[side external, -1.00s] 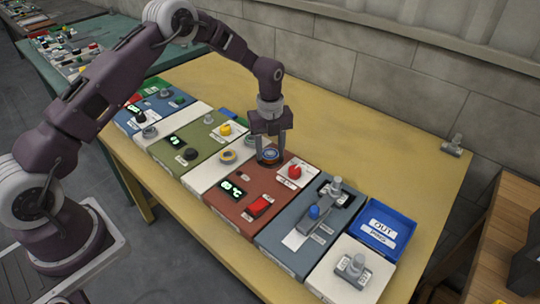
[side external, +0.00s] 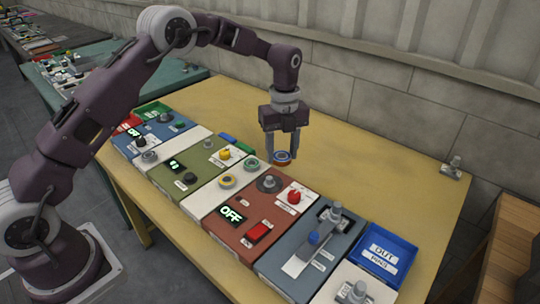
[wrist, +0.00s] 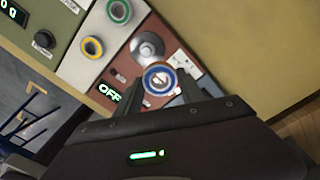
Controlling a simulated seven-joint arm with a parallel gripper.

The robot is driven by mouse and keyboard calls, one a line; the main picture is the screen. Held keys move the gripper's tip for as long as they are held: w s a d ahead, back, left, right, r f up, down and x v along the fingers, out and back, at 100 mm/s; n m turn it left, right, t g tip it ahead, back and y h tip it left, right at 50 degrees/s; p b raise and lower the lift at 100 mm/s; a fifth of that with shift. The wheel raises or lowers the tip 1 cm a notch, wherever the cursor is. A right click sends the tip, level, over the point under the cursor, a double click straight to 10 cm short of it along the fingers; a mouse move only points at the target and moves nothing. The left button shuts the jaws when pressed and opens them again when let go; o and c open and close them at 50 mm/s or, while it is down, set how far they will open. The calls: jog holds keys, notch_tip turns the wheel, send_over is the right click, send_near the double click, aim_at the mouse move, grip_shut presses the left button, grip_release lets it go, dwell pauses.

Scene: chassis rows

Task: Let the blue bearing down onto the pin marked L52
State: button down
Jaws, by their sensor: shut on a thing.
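My gripper (side external: 282,157) is shut on the blue bearing (side external: 282,158), a ring with a blue top and a reddish side. It holds the bearing in the air behind the red-brown chassis. In the wrist view the blue bearing (wrist: 160,79) sits between the fingertips of my gripper (wrist: 158,86). A bare grey round seat with a central post (side external: 269,183) stands on the red-brown chassis (side external: 265,212). Labels are too small to read, so I cannot tell which pin is L52.
A yellow ring (side external: 228,181) and a green ring (side external: 250,165) sit on the white panel.

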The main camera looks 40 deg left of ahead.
jog(key=r, duration=0.1)
send_over(337, 204)
jog(key=shift+d+f, duration=0.1)
jog(key=shift+f, duration=3.15)
jog(key=c, duration=0.6)
grip_release()
jog(key=shift+c, duration=0.2)
notch_tip(337, 204, up, 7)
jog(key=shift+r, duration=0.1)
